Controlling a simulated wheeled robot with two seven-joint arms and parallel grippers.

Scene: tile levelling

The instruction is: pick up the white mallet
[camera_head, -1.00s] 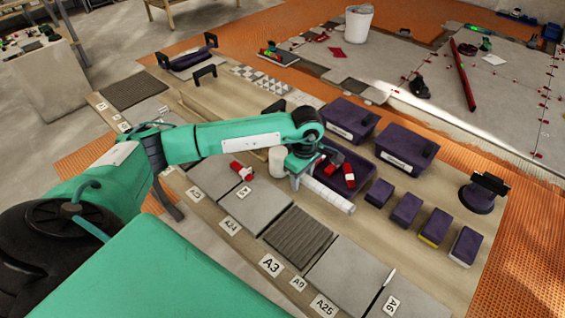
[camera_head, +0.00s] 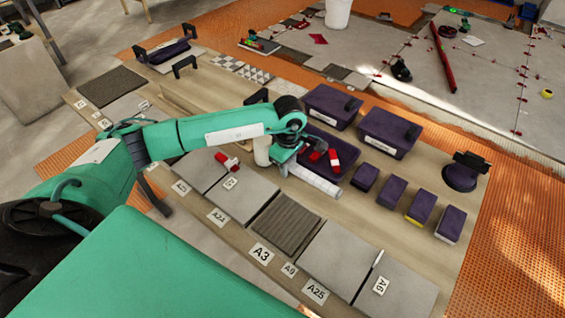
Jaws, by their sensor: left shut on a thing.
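The white mallet shows at the middle of the board: its short, thick off-white head (camera_head: 262,151) stands just left of my left gripper (camera_head: 284,168). A long white cylinder (camera_head: 316,181) runs down to the right from the gripper; I cannot tell for sure whether it is the mallet's handle. My left gripper points down between the two, shut on what appears to be the mallet. The fingertips and the grip itself are mostly hidden by the wrist. The mallet looks at or close to board height. My right gripper is not in view.
A purple tray (camera_head: 346,157) with red pieces sits just right of the gripper. Two purple bins (camera_head: 388,132) stand behind it. Several purple blocks (camera_head: 420,206) are at the right. Grey tiles (camera_head: 246,191) and a ribbed dark tile (camera_head: 287,224) lie in front, with red clips (camera_head: 228,161) on one.

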